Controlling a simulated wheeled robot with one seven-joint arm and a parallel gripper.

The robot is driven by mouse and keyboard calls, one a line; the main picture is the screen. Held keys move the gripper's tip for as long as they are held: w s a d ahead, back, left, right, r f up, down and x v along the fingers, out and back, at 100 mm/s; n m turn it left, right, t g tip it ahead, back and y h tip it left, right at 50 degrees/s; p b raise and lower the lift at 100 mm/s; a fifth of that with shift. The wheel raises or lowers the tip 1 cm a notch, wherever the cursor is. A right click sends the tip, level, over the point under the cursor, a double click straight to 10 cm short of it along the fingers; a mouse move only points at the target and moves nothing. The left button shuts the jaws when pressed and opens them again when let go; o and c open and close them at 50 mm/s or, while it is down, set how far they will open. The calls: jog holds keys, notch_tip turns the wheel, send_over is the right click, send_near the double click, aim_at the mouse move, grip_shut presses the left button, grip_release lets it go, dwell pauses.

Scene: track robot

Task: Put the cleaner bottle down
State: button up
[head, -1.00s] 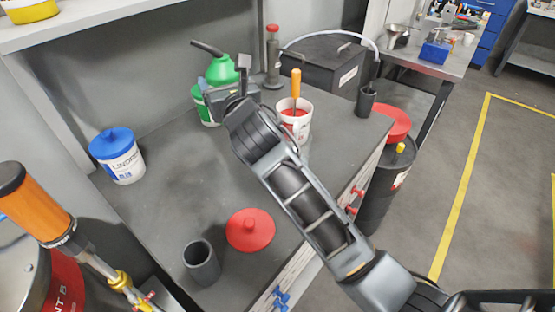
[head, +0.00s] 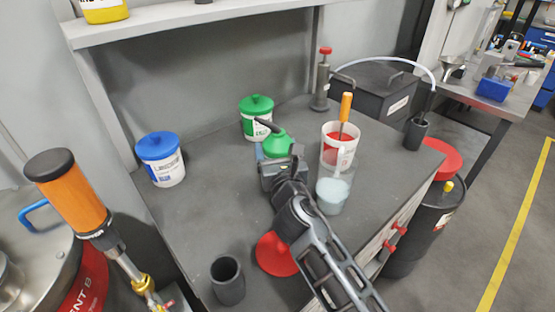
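The cleaner bottle (head: 277,144) shows as a green cone-shaped top with a black angled spout. Its lower body is hidden behind my gripper (head: 278,168), which is shut on it. The bottle looks upright, over the middle of the dark grey bench (head: 208,185). I cannot tell whether its base touches the bench top.
A green-lidded tub (head: 255,120) is behind the bottle. A white pot with red contents (head: 339,150) and a pale jar (head: 333,195) stand right. A blue-lidded tub (head: 161,160) is left. A red lid (head: 272,254) and grey cup (head: 227,280) are in front. Bench between is clear.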

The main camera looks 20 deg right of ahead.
jog(key=shift+f, duration=0.7)
jog(key=shift+f, duration=0.15)
jog(key=o, duration=1.4)
jog(key=shift+f, duration=0.1)
jog(key=shift+c, duration=0.2)
jog(key=shift+s+r, duration=0.1)
jog(key=shift+r, duration=0.2)
jog(key=v, duration=1.2)
